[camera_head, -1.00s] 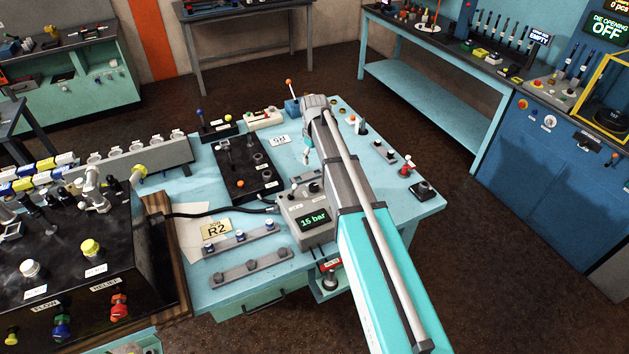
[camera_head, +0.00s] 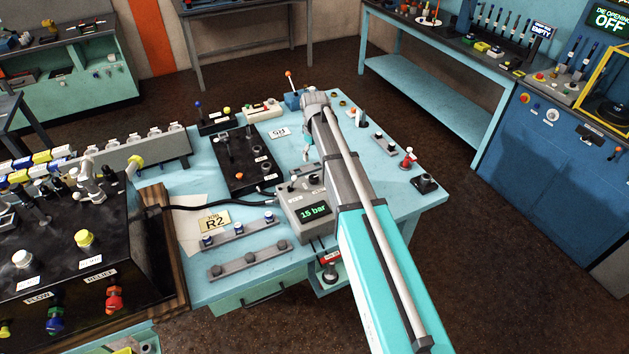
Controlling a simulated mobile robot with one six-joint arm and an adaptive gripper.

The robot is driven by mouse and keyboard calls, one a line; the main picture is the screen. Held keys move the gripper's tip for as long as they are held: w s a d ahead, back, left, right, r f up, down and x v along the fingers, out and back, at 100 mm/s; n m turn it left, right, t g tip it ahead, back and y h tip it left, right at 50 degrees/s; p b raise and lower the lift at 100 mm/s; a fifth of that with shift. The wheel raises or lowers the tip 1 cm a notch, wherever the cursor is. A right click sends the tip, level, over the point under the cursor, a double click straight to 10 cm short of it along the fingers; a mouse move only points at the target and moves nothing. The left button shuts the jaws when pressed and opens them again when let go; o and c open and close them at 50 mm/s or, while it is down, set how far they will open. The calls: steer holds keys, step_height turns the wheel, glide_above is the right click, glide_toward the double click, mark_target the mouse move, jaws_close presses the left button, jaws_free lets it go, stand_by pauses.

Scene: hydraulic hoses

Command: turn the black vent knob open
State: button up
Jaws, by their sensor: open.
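The grey pressure box (camera_head: 300,222) with a green "15 bar" display stands on the pale blue bench, left of my forearm. Small dark knobs sit on its top; one black knob (camera_head: 291,187) is near its back left. The label print is too small to read surely, so I cannot tell which knob is the vent knob. My gripper (camera_head: 306,154) hangs beyond the box, below my wrist, small and partly hidden by my arm. It is open, apart from the knobs, with nothing seen in it.
A black panel (camera_head: 242,160) with levers lies left of my gripper. A yellow R2 tag (camera_head: 214,221) and grey fitting rails are in front. A black hose (camera_head: 220,207) runs to the box. A black valve console (camera_head: 90,260) stands at left.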

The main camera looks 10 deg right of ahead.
mark_target(314, 178)
steer(key=shift+f+b, duration=5.25)
steer(key=shift+f, duration=0.3)
steer(key=c, duration=1.1)
